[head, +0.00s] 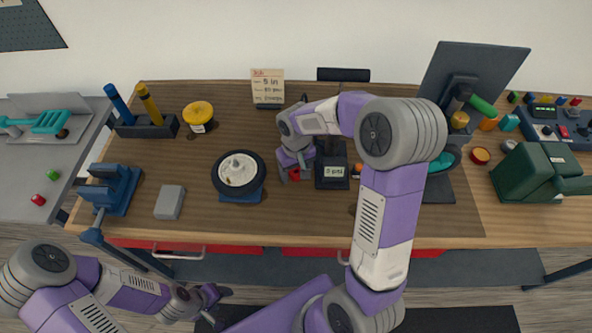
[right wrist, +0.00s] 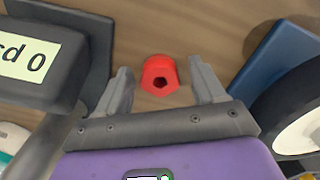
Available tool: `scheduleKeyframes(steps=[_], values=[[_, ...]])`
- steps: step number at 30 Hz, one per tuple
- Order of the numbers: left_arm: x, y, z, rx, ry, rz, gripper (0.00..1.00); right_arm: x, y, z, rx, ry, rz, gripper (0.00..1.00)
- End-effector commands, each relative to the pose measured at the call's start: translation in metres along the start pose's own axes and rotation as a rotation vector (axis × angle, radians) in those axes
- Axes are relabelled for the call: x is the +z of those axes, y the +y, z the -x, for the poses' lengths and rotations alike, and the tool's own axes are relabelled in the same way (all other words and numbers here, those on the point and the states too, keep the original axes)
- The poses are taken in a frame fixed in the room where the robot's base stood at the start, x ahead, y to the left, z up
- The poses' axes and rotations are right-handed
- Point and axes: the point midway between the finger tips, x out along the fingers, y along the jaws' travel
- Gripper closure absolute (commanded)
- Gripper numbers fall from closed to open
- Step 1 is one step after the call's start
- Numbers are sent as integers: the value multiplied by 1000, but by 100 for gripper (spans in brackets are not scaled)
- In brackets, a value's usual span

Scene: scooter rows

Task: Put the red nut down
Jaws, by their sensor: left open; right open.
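The red nut (right wrist: 159,75) rests on the wooden bench top, between and just ahead of the open fingertips of my right gripper (right wrist: 160,88) in the right wrist view. A gap shows between the nut and each finger. In the head view the red nut (head: 295,174) shows at the tip of my right gripper (head: 293,172), between the wheel and the small scale. My left gripper (head: 212,302) is open and empty, low at the left, in front of the bench.
A wheel on a blue stand (head: 239,174) is left of the right gripper. A dark device with a display (head: 333,170) stands close on its right. A grey block (head: 170,202), a blue vise (head: 112,188) and a yellow-topped container (head: 198,115) stand further left. The bench front (head: 250,222) is clear.

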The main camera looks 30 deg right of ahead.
Motion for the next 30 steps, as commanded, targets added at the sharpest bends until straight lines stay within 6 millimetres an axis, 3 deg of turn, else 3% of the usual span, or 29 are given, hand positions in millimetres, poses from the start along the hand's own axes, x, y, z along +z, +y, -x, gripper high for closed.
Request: scheduleKeyframes(steps=[5,21,30], values=[[0,2,4,0,0,0,42,0,0,8,0,2,0,31],[1,10,26,0,0,0,42,0,0,110,0,2,0,31],[1,10,28,0,0,0,42,0,0,124,0,1,0,31]])
